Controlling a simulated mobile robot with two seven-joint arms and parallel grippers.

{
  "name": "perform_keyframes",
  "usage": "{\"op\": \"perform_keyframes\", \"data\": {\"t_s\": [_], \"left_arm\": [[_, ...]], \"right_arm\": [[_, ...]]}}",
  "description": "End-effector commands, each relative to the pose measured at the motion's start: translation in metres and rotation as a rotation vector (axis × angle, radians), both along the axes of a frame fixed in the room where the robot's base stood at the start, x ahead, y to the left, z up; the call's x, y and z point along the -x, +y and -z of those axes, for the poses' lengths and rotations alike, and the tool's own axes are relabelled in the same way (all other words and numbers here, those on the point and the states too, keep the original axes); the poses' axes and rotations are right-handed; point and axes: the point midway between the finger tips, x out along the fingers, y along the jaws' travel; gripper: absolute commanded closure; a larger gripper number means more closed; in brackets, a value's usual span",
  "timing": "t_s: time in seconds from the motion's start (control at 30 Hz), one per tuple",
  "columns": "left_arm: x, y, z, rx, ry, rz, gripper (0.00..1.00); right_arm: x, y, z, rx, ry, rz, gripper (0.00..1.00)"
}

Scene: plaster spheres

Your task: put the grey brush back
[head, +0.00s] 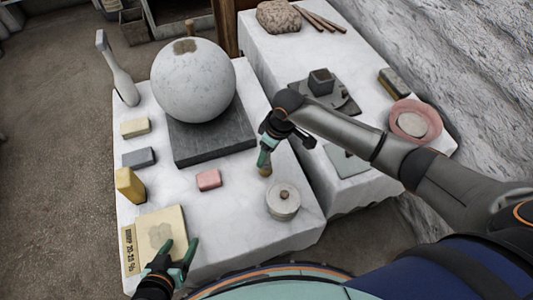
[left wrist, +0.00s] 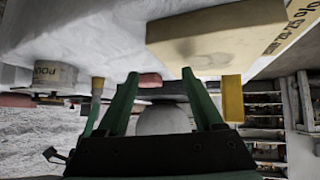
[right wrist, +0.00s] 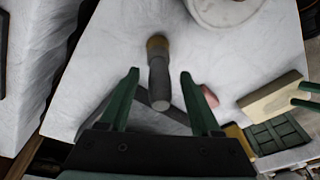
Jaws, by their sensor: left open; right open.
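The grey brush (right wrist: 159,80) stands upright in the right wrist view, grey handle towards the camera and a tan lower end on the white table. In the head view only its tan end (head: 265,171) shows clearly, under my right gripper (head: 268,150). My right gripper is open above the brush; its fingers (right wrist: 160,80) appear on either side of the handle, apart from it. My left gripper (head: 178,251) is open and empty over the cream slab (head: 172,218) at the table's front left. The left wrist view shows the slab (left wrist: 215,38) close by.
A large plaster sphere (head: 193,82) rests on a dark slab (head: 212,140). A round lidded pot (head: 283,203) and a pink block (head: 208,180) stand near the brush. Yellow (head: 129,186), grey (head: 139,158) and cream (head: 135,128) blocks line the left edge. A second table holds a pink bowl (head: 400,128).

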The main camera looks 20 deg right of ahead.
Motion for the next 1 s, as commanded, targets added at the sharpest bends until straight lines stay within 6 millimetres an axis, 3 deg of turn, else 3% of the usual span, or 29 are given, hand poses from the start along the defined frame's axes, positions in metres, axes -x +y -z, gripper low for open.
{"op": "perform_keyframes", "data": {"t_s": [0.3,0.5,1.0], "left_arm": [[-0.004,-0.002,-0.020,0.004,-0.014,0.000,0.32],[-0.004,0.003,-0.021,-0.002,-0.015,-0.006,0.32],[0.005,0.005,-0.014,-0.004,0.006,-0.014,0.32]], "right_arm": [[0.007,-0.012,-0.071,0.000,-0.003,0.000,0.35],[0.011,-0.017,-0.098,0.000,-0.001,0.000,0.35],[0.012,-0.018,-0.105,-0.001,-0.001,0.000,0.35]]}}
